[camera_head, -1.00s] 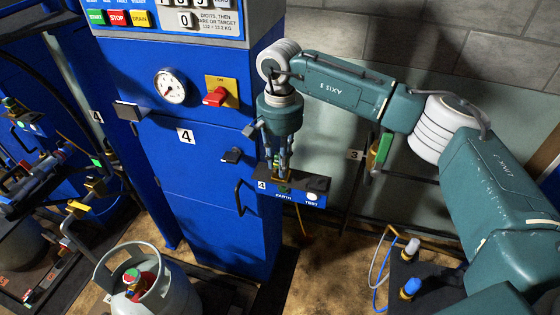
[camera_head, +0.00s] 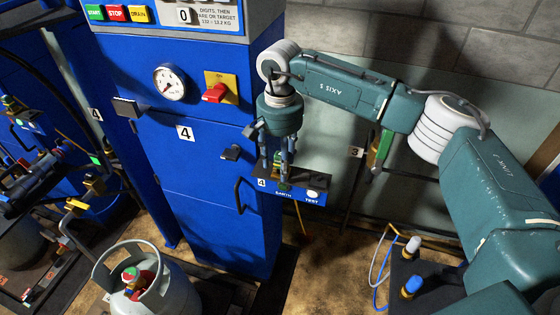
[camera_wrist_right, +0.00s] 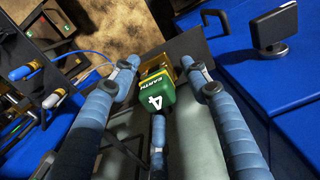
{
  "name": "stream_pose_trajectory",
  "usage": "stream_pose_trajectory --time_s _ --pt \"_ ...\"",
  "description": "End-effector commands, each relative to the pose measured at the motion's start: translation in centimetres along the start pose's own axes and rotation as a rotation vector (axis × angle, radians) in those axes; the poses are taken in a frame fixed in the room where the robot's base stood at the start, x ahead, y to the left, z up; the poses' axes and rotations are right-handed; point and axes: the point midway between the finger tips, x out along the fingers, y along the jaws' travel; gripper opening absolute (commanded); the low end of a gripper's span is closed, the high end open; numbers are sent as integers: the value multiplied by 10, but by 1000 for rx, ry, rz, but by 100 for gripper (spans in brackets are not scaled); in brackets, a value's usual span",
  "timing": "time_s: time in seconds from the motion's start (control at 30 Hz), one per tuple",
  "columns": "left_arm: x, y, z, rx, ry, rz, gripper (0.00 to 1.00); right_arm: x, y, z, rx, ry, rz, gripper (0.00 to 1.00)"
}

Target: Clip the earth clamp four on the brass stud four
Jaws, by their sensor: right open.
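The earth clamp four is a green block marked "4 EARTH" with a yellow band (camera_wrist_right: 154,92); it also shows small in the head view (camera_head: 283,186). It sits at the small blue box labelled 4, EARTH and TEST (camera_head: 313,183). Brass-coloured metal (camera_wrist_right: 156,66) shows at the clamp's far end, against the box; I cannot tell stud from clamp jaw there. My right gripper (camera_head: 277,163) is open, its blue fingers spread around the clamp, in the wrist view too (camera_wrist_right: 158,75). Gaps show between the fingers and the clamp. My left gripper is not in view.
A blue scale cabinet (camera_head: 215,180) marked 4 stands just left of the gripper, with a gauge (camera_head: 169,80), a red switch (camera_head: 215,93) and protruding handles. A grey gas cylinder (camera_head: 172,290) stands lower left. Blue- and white-capped connectors (camera_head: 412,285) are lower right.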

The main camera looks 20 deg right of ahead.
Motion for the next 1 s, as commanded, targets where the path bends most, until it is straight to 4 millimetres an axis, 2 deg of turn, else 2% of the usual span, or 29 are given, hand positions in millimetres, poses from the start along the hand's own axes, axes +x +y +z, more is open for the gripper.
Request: stream_pose_trajectory --time_s 0.17,0.5,0.63,0.8,1.0 --pt "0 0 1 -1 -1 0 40 -13 -1 -1 0 2 -3 46" --pt "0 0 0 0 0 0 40 -82 -1 -1 1 3 -2 46" --pt "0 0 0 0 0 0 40 -103 -1 0 0 2 -2 46" --pt "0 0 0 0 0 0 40 -118 0 0 0 0 0 46" --pt "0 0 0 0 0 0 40 -120 0 0 0 0 0 46"
